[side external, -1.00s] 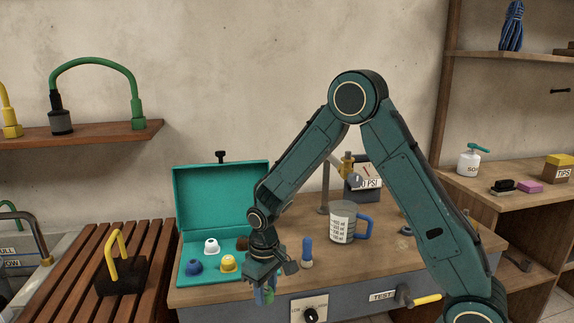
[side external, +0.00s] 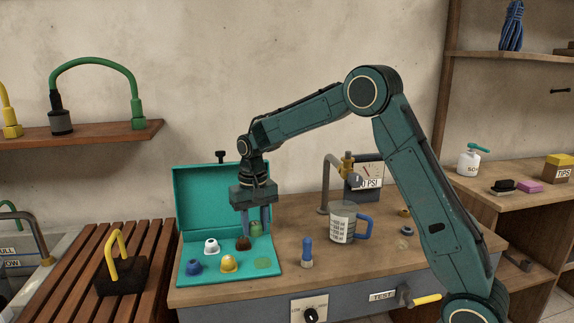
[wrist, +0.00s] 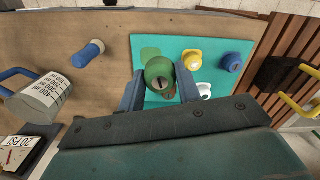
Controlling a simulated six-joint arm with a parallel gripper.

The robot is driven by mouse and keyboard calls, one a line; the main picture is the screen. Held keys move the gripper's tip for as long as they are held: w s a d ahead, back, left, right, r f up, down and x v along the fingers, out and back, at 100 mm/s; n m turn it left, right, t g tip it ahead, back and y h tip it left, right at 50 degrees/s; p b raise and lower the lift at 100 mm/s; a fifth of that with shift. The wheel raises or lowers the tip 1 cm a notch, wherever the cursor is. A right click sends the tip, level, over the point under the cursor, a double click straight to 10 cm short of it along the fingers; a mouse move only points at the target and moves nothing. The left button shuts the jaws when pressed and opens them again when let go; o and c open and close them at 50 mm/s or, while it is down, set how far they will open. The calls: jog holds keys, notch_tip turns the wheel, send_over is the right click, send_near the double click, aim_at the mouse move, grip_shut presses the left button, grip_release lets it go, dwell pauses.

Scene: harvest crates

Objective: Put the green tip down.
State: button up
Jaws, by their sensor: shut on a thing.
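My gripper (side external: 257,222) is shut on the green tip (side external: 256,230) and holds it above the base of the open teal case (side external: 190,272). In the wrist view the green tip (wrist: 158,72) sits between the two fingers of my gripper (wrist: 160,84), its round end with a dark hole facing the camera. A pale green round spot (side external: 263,264) shows bare on the case's front right. The brown tip (side external: 243,244) is close beside the held tip and partly hidden in the wrist view. White (side external: 211,246), yellow (side external: 229,264) and blue (side external: 194,267) tips stand in the case.
Right of the case stand a blue-topped nozzle (side external: 307,252) and a measuring jug (side external: 342,222) with a blue handle. A faucet (side external: 328,185) and a pressure gauge (side external: 366,175) are behind. The case's raised lid (side external: 205,200) stands at the back.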

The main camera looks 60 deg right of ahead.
aim_at(263, 263)
jog(key=w+d+r+m, duration=0.1)
jog(key=d+r+m, duration=0.25)
jog(key=r, duration=0.45)
jog(key=shift+n, duration=0.25)
jog(key=shift+w+d+f, duration=0.1)
jog(key=shift+d+f, duration=0.05)
jog(key=shift+f, duration=4.9)
jog(key=shift+w+d+f, duration=0.1)
jog(key=shift+d+f, duration=0.05)
jog(key=shift+f, duration=4.9)
jog(key=shift+f, duration=0.15)
jog(key=o, duration=0.7)
jog(key=shift+o, duration=0.2)
notch_tip(263, 263, up, 12)
jog(key=shift+r, duration=0.2)
